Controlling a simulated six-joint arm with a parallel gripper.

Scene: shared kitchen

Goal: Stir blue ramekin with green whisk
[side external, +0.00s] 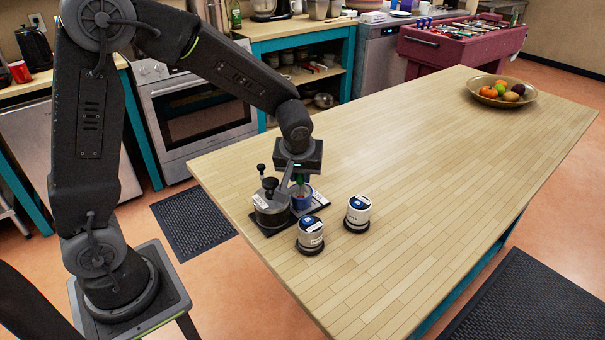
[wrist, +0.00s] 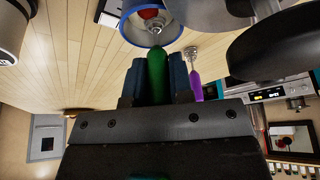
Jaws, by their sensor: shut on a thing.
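My gripper (side external: 300,178) is shut on the green whisk (wrist: 157,75), holding it by its handle. In the wrist view the whisk's wire end reaches over the blue ramekin (wrist: 128,30), which has something red inside. The side external view shows the blue ramekin (side external: 301,201) directly below my gripper, next to a lidded metal pot. The green whisk (side external: 300,181) shows there only as a small bit of green under my gripper. How deep the wires sit in the ramekin I cannot tell.
The metal pot (side external: 271,213) stands close on the left of the ramekin. Two white jars with blue tops (side external: 310,234) (side external: 358,212) stand nearby. A purple-handled whisk (wrist: 196,87) is beside my gripper. A fruit bowl (side external: 474,86) is at the far end; the table between is clear.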

